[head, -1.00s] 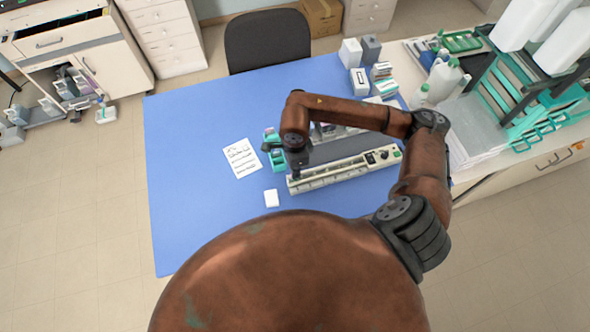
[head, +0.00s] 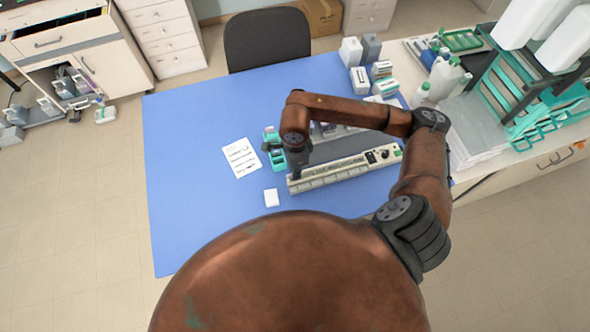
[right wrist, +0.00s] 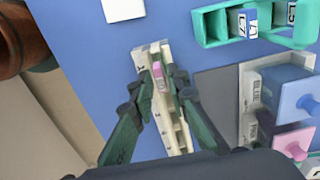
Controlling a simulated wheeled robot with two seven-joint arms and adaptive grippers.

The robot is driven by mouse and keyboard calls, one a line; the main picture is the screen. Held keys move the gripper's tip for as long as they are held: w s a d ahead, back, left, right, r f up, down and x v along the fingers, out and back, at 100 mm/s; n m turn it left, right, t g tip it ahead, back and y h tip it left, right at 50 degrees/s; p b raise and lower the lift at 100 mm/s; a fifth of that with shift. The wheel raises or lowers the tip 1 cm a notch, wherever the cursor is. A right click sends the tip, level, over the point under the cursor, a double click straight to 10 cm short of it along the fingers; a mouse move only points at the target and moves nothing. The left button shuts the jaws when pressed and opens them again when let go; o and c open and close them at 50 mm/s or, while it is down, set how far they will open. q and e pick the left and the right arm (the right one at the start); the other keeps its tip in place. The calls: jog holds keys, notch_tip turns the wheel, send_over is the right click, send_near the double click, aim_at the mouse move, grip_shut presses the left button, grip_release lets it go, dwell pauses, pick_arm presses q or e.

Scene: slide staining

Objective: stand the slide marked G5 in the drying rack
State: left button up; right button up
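The drying rack (head: 335,181) is a long pale slotted bar near the front of the blue mat, and its near end also shows in the right wrist view (right wrist: 178,133). A slide with a pink label (right wrist: 160,77) stands in line with the rack's end; its mark is too small to read. My right gripper (right wrist: 160,76) is over that end, fingers on either side of the pink label. Pale rack surface shows between fingers and label, so it looks open. In the head view my right gripper (head: 297,172) points down at the rack's left end. My left gripper is out of view.
Teal slide holders (right wrist: 211,28) stand beside the rack. Staining jars with a blue lid (right wrist: 309,103) and a pink lid (right wrist: 298,146) are close to the right finger. A white block (head: 271,198) and a printed sheet (head: 241,158) lie left. The mat's left side (head: 190,180) is clear.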

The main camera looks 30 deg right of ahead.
jog(key=shift+o, duration=1.2)
notch_tip(320, 180, up, 12)
